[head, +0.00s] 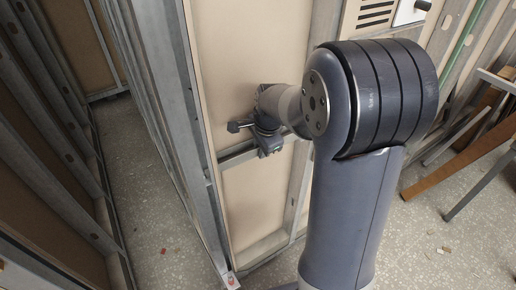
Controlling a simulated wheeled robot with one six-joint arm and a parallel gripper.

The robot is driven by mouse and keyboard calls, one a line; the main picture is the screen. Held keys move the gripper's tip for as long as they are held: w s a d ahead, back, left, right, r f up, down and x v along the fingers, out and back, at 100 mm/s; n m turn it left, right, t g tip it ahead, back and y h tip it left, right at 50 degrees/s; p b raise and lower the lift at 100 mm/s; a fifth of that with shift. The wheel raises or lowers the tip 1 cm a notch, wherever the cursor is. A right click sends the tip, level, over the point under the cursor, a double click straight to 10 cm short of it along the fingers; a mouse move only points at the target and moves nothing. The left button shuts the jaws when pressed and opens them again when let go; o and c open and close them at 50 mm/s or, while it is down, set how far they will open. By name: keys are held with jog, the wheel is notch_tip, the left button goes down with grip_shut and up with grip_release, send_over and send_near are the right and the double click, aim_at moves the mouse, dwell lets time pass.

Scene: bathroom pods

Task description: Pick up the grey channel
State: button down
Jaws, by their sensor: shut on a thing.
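My gripper (255,138) is at the end of my arm, in front of a tan panel in a grey metal frame. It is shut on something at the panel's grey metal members. The thing held appears to be the grey channel (235,157), a short horizontal bar seen just below and left of the jaws. The contact between jaws and channel is small and partly hidden by my wrist. My arm covers the right part of the panel.
Upright grey frame posts (183,110) stand close left of the gripper. More framed panels (45,190) line the far left, with a speckled floor aisle (150,180) between. At right, a brown board (460,160) and metal lengths lean near a table leg. Small scraps lie on the floor.

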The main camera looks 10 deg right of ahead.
jog(key=shift+s+f, duration=0.35)
jog(key=shift+f, duration=0.15)
jog(key=shift+w+r+p, duration=0.15)
jog(key=shift+r+p, duration=0.45)
jog(key=shift+r, duration=0.05)
jog(key=shift+w+r+p, duration=0.15)
jog(key=shift+r+p, duration=0.45)
jog(key=shift+r, duration=0.05)
jog(key=shift+r+p, duration=0.95)
jog(key=shift+r, duration=0.45)
jog(key=s+d, duration=0.3)
jog(key=s, duration=0.8)
jog(key=shift+s+d+b, duration=0.2)
jog(key=shift+s+b, duration=0.05)
jog(key=shift+b, duration=0.15)
jog(key=shift+f, duration=0.1)
